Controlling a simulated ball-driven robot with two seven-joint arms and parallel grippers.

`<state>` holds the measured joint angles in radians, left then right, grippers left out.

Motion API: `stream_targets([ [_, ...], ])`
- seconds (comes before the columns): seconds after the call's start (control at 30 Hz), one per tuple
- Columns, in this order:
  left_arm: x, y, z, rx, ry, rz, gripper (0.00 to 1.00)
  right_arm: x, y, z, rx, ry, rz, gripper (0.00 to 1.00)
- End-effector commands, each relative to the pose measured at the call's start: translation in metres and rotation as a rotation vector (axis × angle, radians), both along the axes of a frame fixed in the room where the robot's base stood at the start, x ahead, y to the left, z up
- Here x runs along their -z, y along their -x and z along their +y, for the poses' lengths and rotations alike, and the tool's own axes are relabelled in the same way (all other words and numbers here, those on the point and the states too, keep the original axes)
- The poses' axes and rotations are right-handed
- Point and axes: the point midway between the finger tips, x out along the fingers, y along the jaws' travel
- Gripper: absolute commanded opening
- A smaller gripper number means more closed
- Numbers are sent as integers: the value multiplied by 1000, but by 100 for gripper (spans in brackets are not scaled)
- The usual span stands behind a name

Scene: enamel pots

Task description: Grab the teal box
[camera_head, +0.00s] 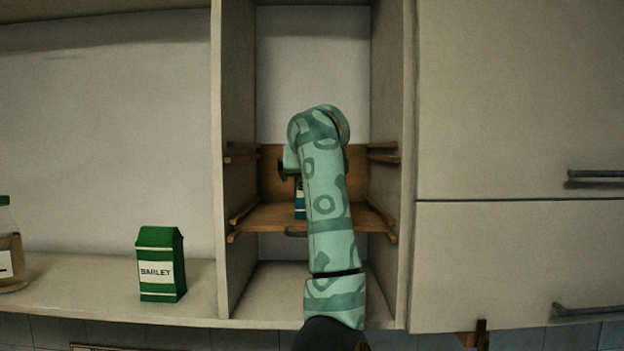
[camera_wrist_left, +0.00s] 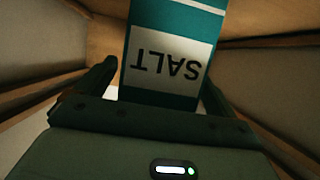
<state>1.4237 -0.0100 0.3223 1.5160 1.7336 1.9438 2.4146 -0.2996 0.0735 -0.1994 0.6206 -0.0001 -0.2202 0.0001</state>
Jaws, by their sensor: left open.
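The teal box (camera_head: 300,202) stands on the wooden shelf in the open cupboard; my arm hides most of it in the head view. In the left wrist view the box (camera_wrist_left: 172,50) is close up, with a white label reading SALT that appears upside down. My left gripper (camera_wrist_left: 158,88) is open, with one dark finger on each side of the box. I cannot tell whether the fingers touch it. In the head view my patterned arm largely hides this gripper. My right gripper is not in view.
The wooden shelf (camera_head: 270,217) sits between the cupboard's upright side panels, with wooden rails on both sides. A green BARLEY carton (camera_head: 160,265) and a glass jar (camera_head: 10,250) stand on the ledge to the left. Closed cupboard doors (camera_head: 510,255) with handles are at the right.

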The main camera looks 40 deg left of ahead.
Motion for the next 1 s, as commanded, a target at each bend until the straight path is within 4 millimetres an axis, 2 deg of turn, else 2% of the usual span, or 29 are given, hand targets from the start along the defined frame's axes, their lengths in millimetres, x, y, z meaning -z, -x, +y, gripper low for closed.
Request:
stream_targets([
  [0.2,1,-1,1,1,1,-1,94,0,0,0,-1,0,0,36],
  [0.27,1,-1,1,1,1,-1,80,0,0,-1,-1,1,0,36],
  [0.4,1,-1,1,1,1,-1,41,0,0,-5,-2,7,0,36],
  [0.43,1,-1,1,1,1,-1,34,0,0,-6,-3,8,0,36],
  [0.8,-4,-1,1,1,0,-2,34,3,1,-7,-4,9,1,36],
  [0.93,-19,0,0,3,0,-5,34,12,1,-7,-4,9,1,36],
  [1.0,-34,1,-1,3,0,-7,34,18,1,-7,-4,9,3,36],
])
